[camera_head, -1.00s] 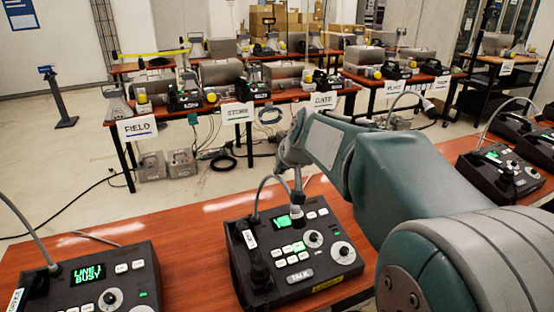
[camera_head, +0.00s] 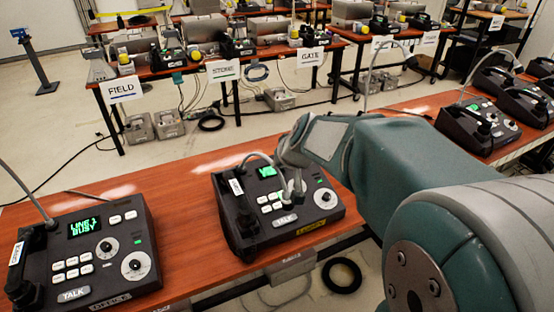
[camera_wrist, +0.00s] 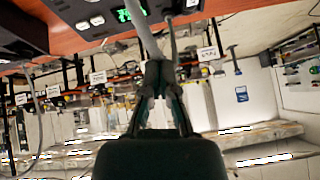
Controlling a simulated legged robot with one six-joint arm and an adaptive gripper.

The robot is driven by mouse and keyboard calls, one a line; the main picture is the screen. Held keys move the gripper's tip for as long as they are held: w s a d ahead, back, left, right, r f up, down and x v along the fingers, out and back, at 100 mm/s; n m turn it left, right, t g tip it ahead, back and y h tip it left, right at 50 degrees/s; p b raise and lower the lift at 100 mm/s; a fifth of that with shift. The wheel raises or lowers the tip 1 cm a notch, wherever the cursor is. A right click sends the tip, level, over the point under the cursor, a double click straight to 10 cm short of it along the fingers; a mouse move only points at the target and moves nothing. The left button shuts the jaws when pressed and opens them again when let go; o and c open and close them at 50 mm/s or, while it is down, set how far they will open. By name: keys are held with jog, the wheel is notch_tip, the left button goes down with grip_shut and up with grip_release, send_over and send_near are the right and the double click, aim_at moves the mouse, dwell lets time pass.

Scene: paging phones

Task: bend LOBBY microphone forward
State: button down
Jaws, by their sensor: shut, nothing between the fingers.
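The middle black paging phone (camera_head: 237,243) stands on the near orange-brown table, with a lit green display. Its front has a yellow label too small to read surely; I take it as LOBBY. Its grey gooseneck microphone (camera_head: 262,154) arches over the display toward my gripper. The microphone's tip is hard to separate from the fingers.
Another phone (camera_head: 82,258), reading "LINE 1 BUSY", stands at left with its gooseneck upright. More phones (camera_head: 478,135) stand at right. My arm covers the table right of the middle phone. Bare tabletop (camera_head: 175,190) lies between the left and middle phones.

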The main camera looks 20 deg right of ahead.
jog(key=shift+f, duration=0.15)
jog(key=v, duration=1.1)
jog(key=shift+s+d, duration=0.35)
jog(key=shift+s, duration=0.25)
